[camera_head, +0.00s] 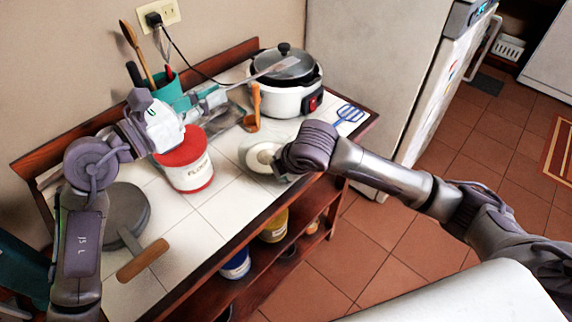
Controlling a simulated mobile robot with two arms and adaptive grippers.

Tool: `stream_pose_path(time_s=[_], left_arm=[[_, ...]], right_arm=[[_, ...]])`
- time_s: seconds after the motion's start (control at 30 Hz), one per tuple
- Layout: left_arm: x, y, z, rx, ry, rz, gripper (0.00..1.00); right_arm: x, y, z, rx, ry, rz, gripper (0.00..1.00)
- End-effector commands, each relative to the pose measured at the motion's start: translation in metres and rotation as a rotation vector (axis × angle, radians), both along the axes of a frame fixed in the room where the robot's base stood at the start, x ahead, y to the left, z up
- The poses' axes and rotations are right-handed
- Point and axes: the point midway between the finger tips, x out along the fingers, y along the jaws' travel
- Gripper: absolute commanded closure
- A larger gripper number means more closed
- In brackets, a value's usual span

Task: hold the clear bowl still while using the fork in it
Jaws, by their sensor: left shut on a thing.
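The clear bowl (262,154) stands on the white tiled counter, with something pale in it. My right arm reaches in from the right, and my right gripper (284,166) is at the bowl's right side. Its wrist hides most of its fingers, so I cannot tell whether they grip the rim. My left gripper (222,95) is shut on a long thin grey utensil (272,68), which seems to be the fork.
A red-lidded flour tub (186,170) stands left of the bowl. A white cooker (292,98) stands behind it. A teal utensil holder (170,90) is at the back.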

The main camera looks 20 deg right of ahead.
Motion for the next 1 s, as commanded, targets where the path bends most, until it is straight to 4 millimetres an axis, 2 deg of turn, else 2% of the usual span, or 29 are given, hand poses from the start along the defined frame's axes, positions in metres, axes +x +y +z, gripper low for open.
stream_pose_path(time_s=[0.37, 0.5, 0.57, 0.83, 1.0], left_arm=[[0.0, 0.0, 0.0, -0.001, 0.0, 0.0, 1.0], [0.0, 0.0, 0.0, -0.001, 0.0, 0.0, 1.0], [0.0, 0.0, 0.0, -0.001, 0.0, 0.0, 1.0], [0.001, -0.001, 0.0, 0.005, 0.001, -0.004, 1.0], [0.01, -0.015, -0.003, 0.086, 0.041, -0.071, 1.0]], right_arm=[[0.003, 0.001, -0.005, 0.001, 0.0, 0.001, 0.68], [0.002, 0.001, -0.004, 0.0, 0.0, 0.0, 0.92], [0.003, 0.001, -0.004, 0.0, -0.001, 0.0, 1.0], [0.002, 0.001, -0.004, 0.0, 0.0, -0.001, 1.0], [0.002, 0.001, -0.004, 0.0, 0.0, -0.001, 1.0]])
